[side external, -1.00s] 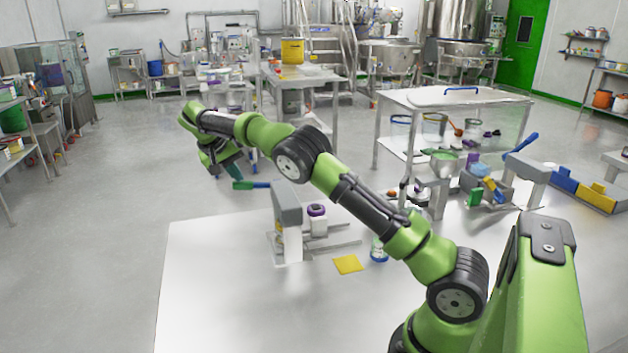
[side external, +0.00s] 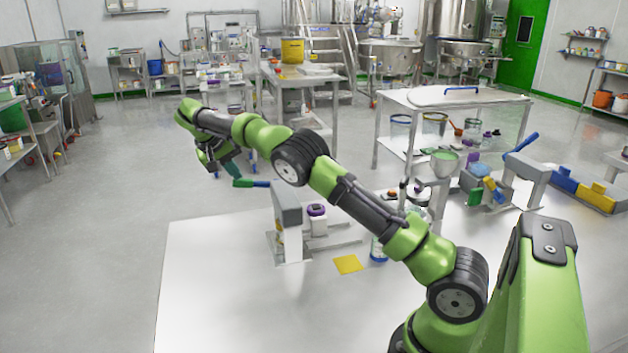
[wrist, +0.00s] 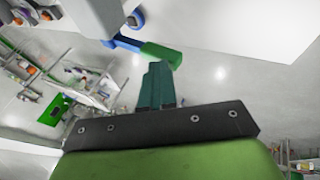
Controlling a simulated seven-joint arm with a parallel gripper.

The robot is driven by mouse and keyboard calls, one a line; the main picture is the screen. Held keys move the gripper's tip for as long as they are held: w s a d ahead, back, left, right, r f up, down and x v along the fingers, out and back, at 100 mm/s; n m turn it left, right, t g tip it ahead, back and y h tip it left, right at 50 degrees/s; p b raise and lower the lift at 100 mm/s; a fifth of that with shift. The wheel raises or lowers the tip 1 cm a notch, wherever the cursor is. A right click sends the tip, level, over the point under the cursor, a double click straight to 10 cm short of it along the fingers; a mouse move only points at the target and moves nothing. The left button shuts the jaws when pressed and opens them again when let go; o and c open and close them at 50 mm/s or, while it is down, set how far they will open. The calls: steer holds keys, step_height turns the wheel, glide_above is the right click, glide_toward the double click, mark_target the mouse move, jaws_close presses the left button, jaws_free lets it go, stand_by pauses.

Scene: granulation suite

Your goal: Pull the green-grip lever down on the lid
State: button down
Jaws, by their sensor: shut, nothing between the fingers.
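The lever has a green grip (side external: 243,184) and a blue arm. It sticks out level to the left from the head of a grey press stand (side external: 287,205). In the wrist view the green grip (wrist: 162,54) and blue arm (wrist: 127,43) lie just beyond the fingertips. My gripper (side external: 232,167) is shut and empty, just above and behind the grip in the side view. Its dark green fingers (wrist: 156,84) are together and overlap the grip's edge in the wrist view; I cannot tell if they touch it. A purple-lidded jar (side external: 317,220) stands beside the press column.
A yellow square (side external: 347,264) and a bottle (side external: 378,250) are on the white table (side external: 215,290). A second grey stand (side external: 527,175) with a blue lever is at the right. The table's left front is clear.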

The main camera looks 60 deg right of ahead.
steer(key=v, duration=0.6)
steer(key=shift+r, duration=0.35)
steer(key=shift+s+r, duration=0.1)
steer(key=s+a+r+n+t+y, duration=0.1)
steer(key=s+a+r+t+y, duration=0.15)
steer(key=s+r, duration=0.35)
steer(key=s+a+r+n+t+y, duration=0.1)
steer(key=s+a+r+t+y, duration=0.15)
steer(key=s, duration=0.55)
steer(key=s+a+f+n+t+y, duration=0.1)
steer(key=s+a+f, duration=0.3)
steer(key=s, duration=0.5)
steer(key=s+a+f+t+y, duration=0.2)
steer(key=s+a+f, duration=0.2)
steer(key=s+a, duration=0.3)
steer(key=s, duration=0.3)
steer(key=shift+s+a+n, duration=0.2)
steer(key=shift+a+n, duration=0.05)
steer(key=shift+n, duration=0.15)
